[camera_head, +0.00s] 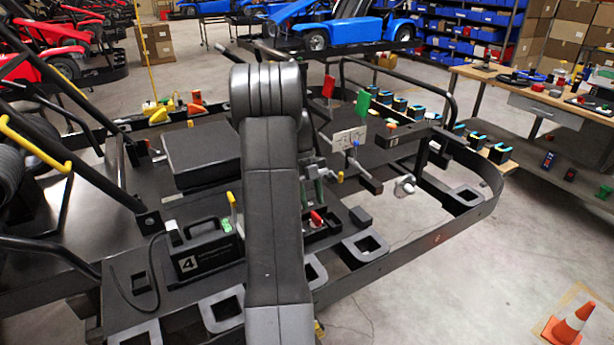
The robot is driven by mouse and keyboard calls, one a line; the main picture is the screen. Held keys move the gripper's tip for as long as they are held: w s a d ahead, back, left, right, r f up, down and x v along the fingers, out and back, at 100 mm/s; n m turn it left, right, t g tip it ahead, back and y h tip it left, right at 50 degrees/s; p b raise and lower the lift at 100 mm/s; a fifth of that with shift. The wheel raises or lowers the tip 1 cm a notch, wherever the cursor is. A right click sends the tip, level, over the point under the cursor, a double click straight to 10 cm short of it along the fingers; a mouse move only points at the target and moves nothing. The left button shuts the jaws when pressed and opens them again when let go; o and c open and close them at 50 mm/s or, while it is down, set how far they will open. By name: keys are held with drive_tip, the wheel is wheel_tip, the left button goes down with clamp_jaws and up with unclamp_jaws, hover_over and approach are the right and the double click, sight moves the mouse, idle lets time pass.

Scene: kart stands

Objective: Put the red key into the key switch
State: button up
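A small red piece (316,218), perhaps the red key, shows low in a dark tray just right of my arm; its shape is too small to make out. I cannot pick out the key switch for sure; a small silver fitting (404,186) stands at the kart's right side. My dark grey arm (272,190) rises through the middle of the view and hides much behind it. Grey-green upright parts (318,178), possibly my gripper, show beside the arm above the red piece. Whether they are open or shut is unclear.
A black kart frame (445,222) fills the middle. A black box marked 4 (205,250) stands at left. Red (328,86) and green (363,103) tags stand upright behind. An orange cone (567,325) is at lower right, with open floor between it and the frame.

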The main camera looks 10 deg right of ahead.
sight(315, 214)
drive_tip(key=v, duration=0.9)
drive_tip(key=shift+r, duration=0.15)
drive_tip(key=x, duration=1.3)
drive_tip(key=shift+s+f+p, duration=0.15)
drive_tip(key=shift+f+p, duration=0.15)
drive_tip(key=shift+p, duration=0.1)
drive_tip(key=shift+r, duration=0.2)
